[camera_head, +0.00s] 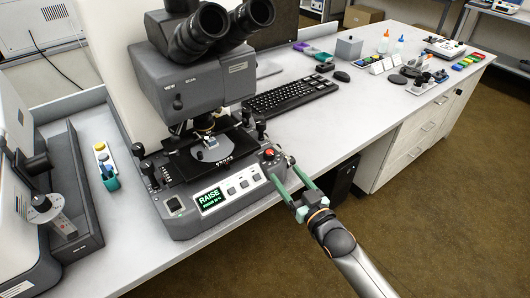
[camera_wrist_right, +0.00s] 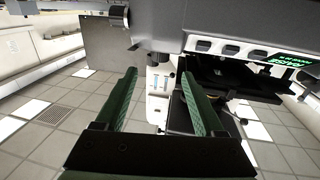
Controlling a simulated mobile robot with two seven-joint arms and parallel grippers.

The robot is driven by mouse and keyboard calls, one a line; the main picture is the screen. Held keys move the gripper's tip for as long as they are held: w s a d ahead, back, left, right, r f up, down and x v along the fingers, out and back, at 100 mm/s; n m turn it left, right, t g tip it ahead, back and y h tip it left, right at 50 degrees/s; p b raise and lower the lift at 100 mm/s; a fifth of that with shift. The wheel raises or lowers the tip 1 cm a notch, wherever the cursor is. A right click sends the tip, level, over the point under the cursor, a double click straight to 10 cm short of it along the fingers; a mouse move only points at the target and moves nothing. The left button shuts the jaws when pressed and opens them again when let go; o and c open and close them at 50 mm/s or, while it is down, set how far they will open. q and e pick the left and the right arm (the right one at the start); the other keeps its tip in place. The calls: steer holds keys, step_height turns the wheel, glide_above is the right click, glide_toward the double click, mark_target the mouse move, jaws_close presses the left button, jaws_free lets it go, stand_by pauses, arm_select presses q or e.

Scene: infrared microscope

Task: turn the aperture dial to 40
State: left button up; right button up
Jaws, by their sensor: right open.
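The infrared microscope (camera_head: 205,85) stands on the bench with a lit green screen (camera_head: 208,199) reading "RAISE"; the smaller line under it is hard to read. I cannot tell for sure which part is the aperture dial. Small knobs sit on the microscope's sides, one at the right side (camera_head: 291,160). My right gripper (camera_head: 285,173) is open at the base's front right corner, its green fingers apart and pointing toward that side. In the right wrist view the open fingers (camera_wrist_right: 160,74) have pale parts beyond the gap, with nothing clearly gripped. My left gripper is out of view.
A white disc-shaped dial (camera_head: 42,205) is on equipment at the far left. A black keyboard (camera_head: 290,94) lies right of the microscope. Bottles and small items stand farther along the bench. The floor (camera_head: 430,210) in front of the bench is clear.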

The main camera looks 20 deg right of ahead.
mark_target(272, 157)
steer(key=w, duration=0.3)
steer(key=w+a, duration=0.1)
steer(key=w, duration=0.2)
steer(key=w+a, duration=0.1)
steer(key=w, duration=0.3)
steer(key=shift+b, duration=0.4)
jaws_close()
